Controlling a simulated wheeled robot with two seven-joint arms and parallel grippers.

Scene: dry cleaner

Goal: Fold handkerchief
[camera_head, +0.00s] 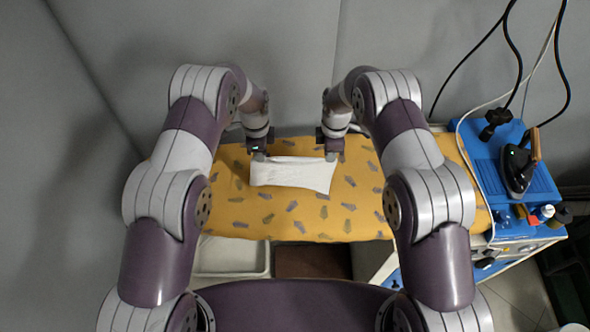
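A white handkerchief (292,176) lies on the yellow patterned ironing board (300,222), wider than it is deep. A narrow band along its far edge looks like a layer or crease. My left gripper (259,155) is at its far left corner and points down. My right gripper (331,156) is at its far right corner, also pointing down. Both fingertips seem to touch or nearly touch the cloth. The fingers are too small to tell whether they are shut on it.
A blue-topped ironing station (480,140) stands at the right, with a dark iron (517,170) on it and cables hanging above. A grey wall (290,60) rises close behind the board. The board's near part is clear. A pale tray (230,258) is below the board's front edge.

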